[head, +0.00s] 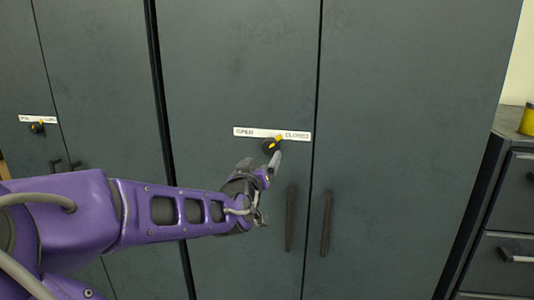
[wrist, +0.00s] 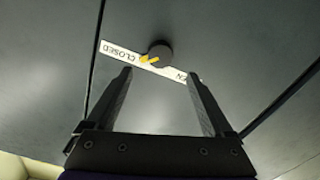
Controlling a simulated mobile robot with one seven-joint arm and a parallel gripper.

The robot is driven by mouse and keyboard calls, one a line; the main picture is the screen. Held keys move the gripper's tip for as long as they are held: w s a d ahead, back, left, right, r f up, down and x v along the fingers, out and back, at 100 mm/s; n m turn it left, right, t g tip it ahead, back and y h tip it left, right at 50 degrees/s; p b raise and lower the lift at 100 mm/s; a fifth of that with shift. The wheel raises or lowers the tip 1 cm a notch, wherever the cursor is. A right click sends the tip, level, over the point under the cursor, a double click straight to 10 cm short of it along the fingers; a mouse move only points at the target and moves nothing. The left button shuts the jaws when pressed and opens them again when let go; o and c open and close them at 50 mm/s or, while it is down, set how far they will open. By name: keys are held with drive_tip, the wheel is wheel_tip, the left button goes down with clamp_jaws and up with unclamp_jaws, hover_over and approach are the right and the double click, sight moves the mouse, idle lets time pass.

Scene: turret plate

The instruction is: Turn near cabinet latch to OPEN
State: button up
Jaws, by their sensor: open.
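The near cabinet latch (head: 270,145) is a round dark knob with a yellow pointer, on the grey door of the near cabinet (head: 235,65). A white label (head: 245,131) behind it reads OPEN at left and CLOSED at right in the head view. The pointer is turned toward CLOSED. In the wrist view the latch (wrist: 160,54) lies beyond my fingertips, between their lines, and its yellow pointer is toward CLOSED. My gripper (wrist: 160,75) is open and empty, with its two fingers apart. In the head view my gripper (head: 272,163) is just below the latch, partly hidden by its own wrist.
Two dark vertical handles (head: 290,218) are below and right of the latch. Another cabinet with a similar latch (head: 37,128) is at the left. A drawer unit (head: 505,215) with a yellow container (head: 527,120) on top stands at the right.

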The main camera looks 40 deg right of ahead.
sight(269, 148)
drive_tip(key=shift+b+x, duration=0.8)
drive_tip(key=shift+x, duration=3.2)
drive_tip(key=c, duration=1.4)
drive_tip(key=shift+o, duration=0.2)
